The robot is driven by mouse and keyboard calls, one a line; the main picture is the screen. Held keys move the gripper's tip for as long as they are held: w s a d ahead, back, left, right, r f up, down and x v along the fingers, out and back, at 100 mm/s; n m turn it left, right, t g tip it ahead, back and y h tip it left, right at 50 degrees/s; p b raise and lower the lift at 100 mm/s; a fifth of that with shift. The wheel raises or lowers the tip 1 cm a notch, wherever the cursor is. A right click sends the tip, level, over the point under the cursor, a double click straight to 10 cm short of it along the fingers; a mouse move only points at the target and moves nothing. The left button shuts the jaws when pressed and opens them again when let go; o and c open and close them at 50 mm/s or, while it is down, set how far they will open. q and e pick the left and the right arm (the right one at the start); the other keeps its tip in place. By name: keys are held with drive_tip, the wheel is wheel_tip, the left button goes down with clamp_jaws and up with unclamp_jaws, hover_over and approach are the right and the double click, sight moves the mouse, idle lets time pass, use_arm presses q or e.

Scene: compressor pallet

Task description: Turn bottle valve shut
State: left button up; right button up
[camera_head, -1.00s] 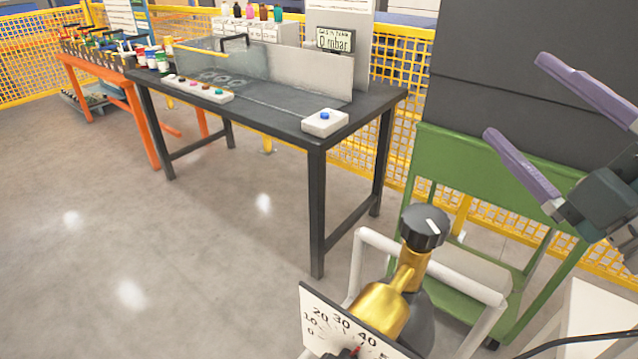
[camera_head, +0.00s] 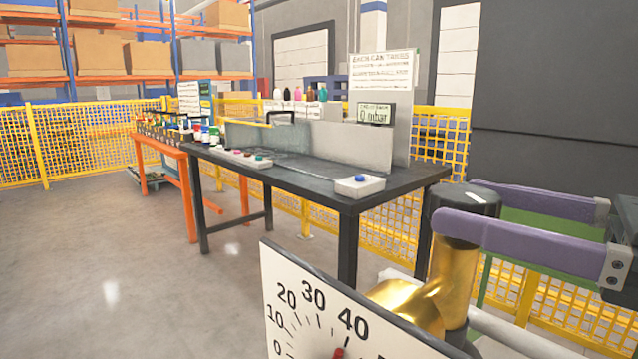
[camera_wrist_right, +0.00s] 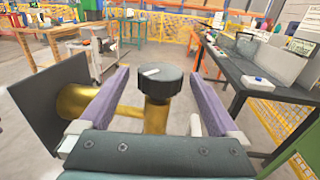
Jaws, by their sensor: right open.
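The bottle valve has a black round knob (camera_head: 467,197) with a white mark, on top of a brass body (camera_head: 450,275). The knob also shows in the right wrist view (camera_wrist_right: 157,81). My right gripper (camera_head: 470,215) is open, its two purple fingers on either side of the knob. In the right wrist view the fingers (camera_wrist_right: 155,95) stand apart, with visible gaps between them and the knob. A white dial gauge (camera_head: 320,310) with a red needle is beside the valve, partly cut off by the picture's lower edge. My left gripper is not in view.
An orange bench (camera_head: 178,152) is farther left. Yellow mesh fencing (camera_head: 85,140) runs behind. The floor at left is clear.

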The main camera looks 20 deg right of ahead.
sight(441, 187)
drive_tip(key=p+x, duration=0.1)
drive_tip(key=x, duration=0.3)
drive_tip(key=shift+r, duration=0.1)
drive_tip(key=shift+w+a, duration=0.25)
drive_tip(key=shift+w, duration=0.3)
